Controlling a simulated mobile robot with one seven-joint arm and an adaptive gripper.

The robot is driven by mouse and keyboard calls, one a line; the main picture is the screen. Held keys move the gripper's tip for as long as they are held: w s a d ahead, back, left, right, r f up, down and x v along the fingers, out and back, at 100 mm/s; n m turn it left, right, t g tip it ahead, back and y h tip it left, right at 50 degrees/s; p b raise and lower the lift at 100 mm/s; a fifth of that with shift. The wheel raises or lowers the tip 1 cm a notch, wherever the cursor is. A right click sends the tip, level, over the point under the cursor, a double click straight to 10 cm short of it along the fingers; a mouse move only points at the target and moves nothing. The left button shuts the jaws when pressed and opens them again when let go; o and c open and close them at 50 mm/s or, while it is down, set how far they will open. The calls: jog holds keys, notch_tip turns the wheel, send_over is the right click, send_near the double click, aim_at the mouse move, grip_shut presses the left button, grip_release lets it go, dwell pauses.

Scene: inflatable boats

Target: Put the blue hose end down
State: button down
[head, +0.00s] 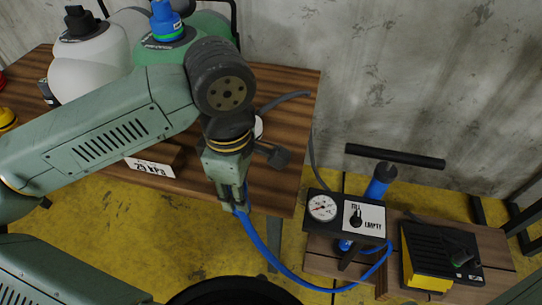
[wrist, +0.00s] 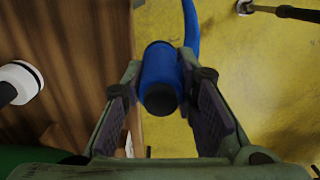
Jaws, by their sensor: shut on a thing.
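My gripper (head: 234,203) points down by the right front edge of the wooden table (head: 300,130) and is shut on the blue hose end. In the wrist view the blue hose end (wrist: 160,72), a blue cylinder with a black tip, sits between the two fingers. From my gripper the blue hose (head: 262,252) hangs down past the table edge and curves right along the floor side to the pump. In the head view the hose end itself is mostly hidden by my fingers.
A white tank (head: 95,65) and a green tank (head: 205,40) with a blue cap stand at the back left. A grey hose (head: 285,98) lies on the table. The pump's gauge panel (head: 345,213) and a black-yellow foot pump (head: 450,262) are at right. Yellow floor (head: 110,235) lies in front.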

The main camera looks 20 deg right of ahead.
jog(key=w+d+f, duration=0.1)
jog(key=w+d, duration=0.2)
jog(key=w+d+f+p, duration=0.1)
jog(key=w+d+f, duration=0.1)
jog(key=w+d, duration=0.1)
jog(key=w+d+f+p, duration=0.1)
jog(key=w+d, duration=0.2)
jog(key=d, duration=0.1)
jog(key=shift+d+f, duration=0.1)
jog(key=shift+f, duration=0.3)
jog(key=shift+f+b, duration=0.3)
jog(key=shift+b, duration=0.1)
jog(key=c, duration=1.3)
grip_release()
jog(key=shift+r, duration=0.1)
notch_tip(320, 180, up, 12)
jog(key=shift+r+p, duration=0.25)
jog(key=shift+p, duration=0.2)
